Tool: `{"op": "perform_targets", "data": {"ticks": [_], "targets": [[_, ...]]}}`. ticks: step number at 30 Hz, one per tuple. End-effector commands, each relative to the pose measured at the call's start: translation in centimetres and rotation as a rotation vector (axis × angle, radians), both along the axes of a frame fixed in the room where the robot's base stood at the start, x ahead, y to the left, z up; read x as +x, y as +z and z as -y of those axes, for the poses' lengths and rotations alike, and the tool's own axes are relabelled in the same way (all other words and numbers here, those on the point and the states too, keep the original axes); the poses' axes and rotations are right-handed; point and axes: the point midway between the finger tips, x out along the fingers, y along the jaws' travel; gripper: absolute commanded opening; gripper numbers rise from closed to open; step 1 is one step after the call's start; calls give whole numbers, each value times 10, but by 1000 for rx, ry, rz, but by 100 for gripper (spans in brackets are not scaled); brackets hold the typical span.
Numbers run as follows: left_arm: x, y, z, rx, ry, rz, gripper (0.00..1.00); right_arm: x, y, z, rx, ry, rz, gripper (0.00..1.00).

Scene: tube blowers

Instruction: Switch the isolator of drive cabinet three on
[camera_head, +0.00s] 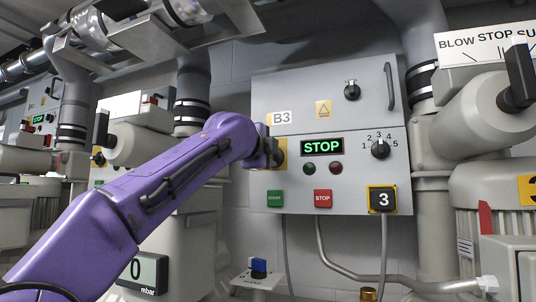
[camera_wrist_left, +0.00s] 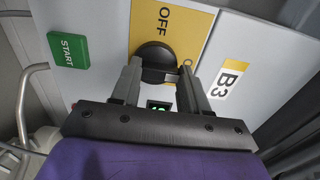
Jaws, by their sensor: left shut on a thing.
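Drive cabinet three is the grey wall cabinet (camera_head: 300,95), marked B3 and, at its lower right, with a 3. Its isolator is a round black knob on a yellow plate (camera_head: 281,153) at the cabinet's left edge. The isolator knob (camera_wrist_left: 155,54) also shows in the left wrist view, with OFF printed beside it. My left gripper (camera_head: 268,152) is at the isolator, and its fingers (camera_wrist_left: 158,75) are shut on the knob from both sides. The fingers hide part of the knob, and its exact setting is hard to read. The cabinet's display (camera_head: 322,146) reads STOP in green.
The cabinet also has a green START button (camera_head: 275,199), a red STOP button (camera_head: 323,199), a selector dial (camera_head: 380,149) and an upper black knob (camera_head: 352,91). Blowers and pipes stand on both sides. A small blue switch (camera_head: 258,266) stands below the cabinet.

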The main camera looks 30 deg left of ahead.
Motion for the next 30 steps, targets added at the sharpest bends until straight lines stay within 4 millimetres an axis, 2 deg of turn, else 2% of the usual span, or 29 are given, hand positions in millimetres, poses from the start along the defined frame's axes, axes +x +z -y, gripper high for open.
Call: {"op": "perform_targets", "data": {"ticks": [15,16,18,26,30], "targets": [[2,-4,1,21,-1,-13,14,0,-1,0,0,0,0,0],[2,-4,1,21,-1,-14,48,0,-1,0,0,0,0,0],[2,-4,1,20,-1,-13,70,0,-1,0,0,0,0,0],[1,-2,1,19,0,-9,70,0,-1,0,0,0,0,0],[-6,-7,2,19,0,-6,70,0,-15,0,0,0,0,0]]}}
